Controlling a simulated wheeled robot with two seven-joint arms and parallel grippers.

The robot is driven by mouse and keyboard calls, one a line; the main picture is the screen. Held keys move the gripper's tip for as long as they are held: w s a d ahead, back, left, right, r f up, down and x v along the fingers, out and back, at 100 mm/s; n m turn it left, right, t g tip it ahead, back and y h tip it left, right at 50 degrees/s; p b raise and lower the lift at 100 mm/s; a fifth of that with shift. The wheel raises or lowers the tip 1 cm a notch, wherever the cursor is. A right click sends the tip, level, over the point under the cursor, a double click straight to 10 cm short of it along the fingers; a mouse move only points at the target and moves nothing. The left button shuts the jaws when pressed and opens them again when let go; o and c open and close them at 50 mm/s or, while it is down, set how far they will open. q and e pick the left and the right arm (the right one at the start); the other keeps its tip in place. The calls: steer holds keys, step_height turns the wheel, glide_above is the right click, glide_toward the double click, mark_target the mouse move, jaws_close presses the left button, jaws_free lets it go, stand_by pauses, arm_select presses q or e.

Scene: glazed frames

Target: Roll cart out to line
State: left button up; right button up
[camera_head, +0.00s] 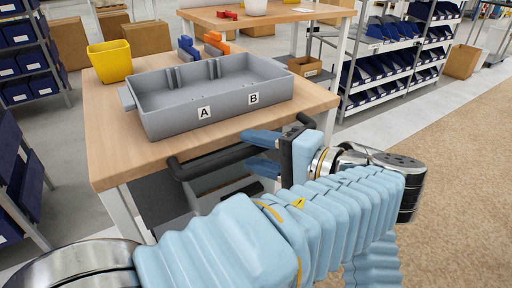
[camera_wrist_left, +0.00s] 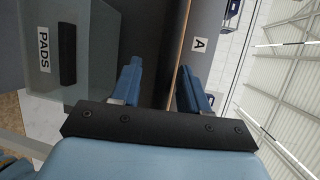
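The cart (camera_head: 120,158) has a light wood top, metal legs and a black push handle (camera_head: 212,163) along its near side. A grey two-compartment bin (camera_head: 172,125) marked A and B sits on top. My left gripper (camera_head: 262,152) is at the handle, with one blue finger above the bar and one below it. In the left wrist view the gripper's fingers (camera_wrist_left: 158,75) stand apart with dark surface between them. I cannot tell whether they touch the bar. My right gripper is not in view.
A yellow bin (camera_head: 110,62) stands at the cart's back left corner. Shelves with blue bins (camera_head: 25,62) are close on the left, others (camera_head: 385,70) at back right. Another table (camera_head: 245,18) stands behind. A grey box marked PADS (camera_wrist_left: 65,45) shows below. Brown floor (camera_head: 455,165) is clear at right.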

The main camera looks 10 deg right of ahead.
arm_select(q)
steer(key=shift+s+d+r, duration=0.1)
steer(key=shift+r, duration=0.1)
steer(key=p+v, duration=0.7)
steer(key=v, duration=0.6)
steer(key=shift+s+f, duration=0.1)
steer(key=shift+f, duration=0.05)
steer(key=b+x, duration=0.7)
steer(key=x, duration=0.7)
steer(key=shift+w, duration=0.5)
